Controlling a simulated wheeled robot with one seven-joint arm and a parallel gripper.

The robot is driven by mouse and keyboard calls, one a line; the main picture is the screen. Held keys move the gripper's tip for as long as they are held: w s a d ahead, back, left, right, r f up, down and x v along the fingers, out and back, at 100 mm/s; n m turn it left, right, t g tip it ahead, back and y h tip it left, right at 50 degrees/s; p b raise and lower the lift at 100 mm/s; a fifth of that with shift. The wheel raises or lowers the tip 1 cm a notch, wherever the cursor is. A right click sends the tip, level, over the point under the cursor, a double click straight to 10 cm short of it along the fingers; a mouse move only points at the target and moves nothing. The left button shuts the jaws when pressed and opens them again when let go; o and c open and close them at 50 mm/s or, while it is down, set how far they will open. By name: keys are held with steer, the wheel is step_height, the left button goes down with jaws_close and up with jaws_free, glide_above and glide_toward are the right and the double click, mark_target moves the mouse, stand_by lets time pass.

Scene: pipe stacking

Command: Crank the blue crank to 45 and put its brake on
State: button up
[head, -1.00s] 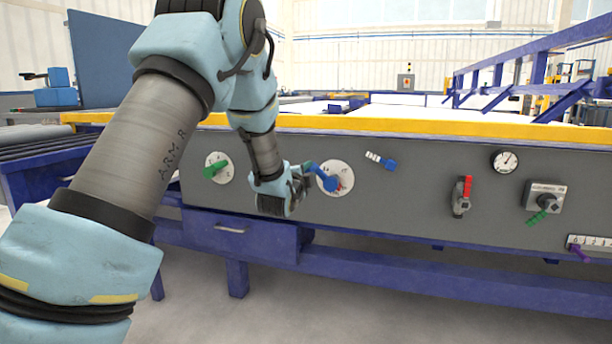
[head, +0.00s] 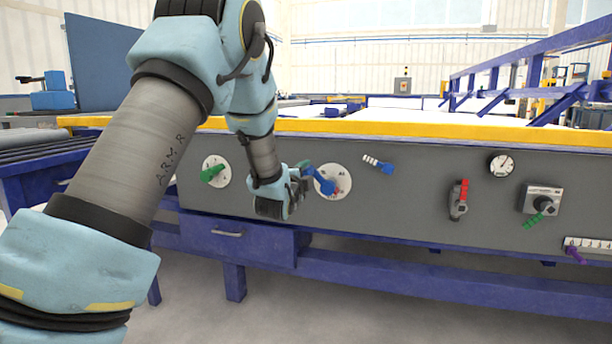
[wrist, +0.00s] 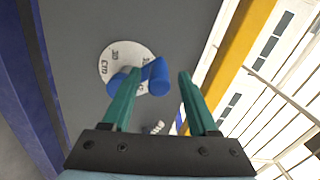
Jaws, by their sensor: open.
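The blue crank (head: 325,185) is mounted on a round white dial (head: 340,190) on the grey panel. Its arm points up and left in the head view. In the wrist view the crank (wrist: 157,77) shows close in front of the dial (wrist: 117,52), whose marks are only partly readable. My gripper (wrist: 160,75) is open, its green fingers either side of part of the crank; the left finger covers some of it. I cannot tell whether they touch.
A green handle (head: 212,173) on another dial is left of my gripper. A red-handled valve (head: 459,199), a gauge (head: 501,163) and a grey box with a green handle (head: 541,200) are on the right. A yellow edge (head: 400,129) runs above the panel.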

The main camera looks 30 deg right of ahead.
steer(key=p+v, duration=0.2)
steer(key=v, duration=0.8)
steer(key=shift+s+a, duration=0.3)
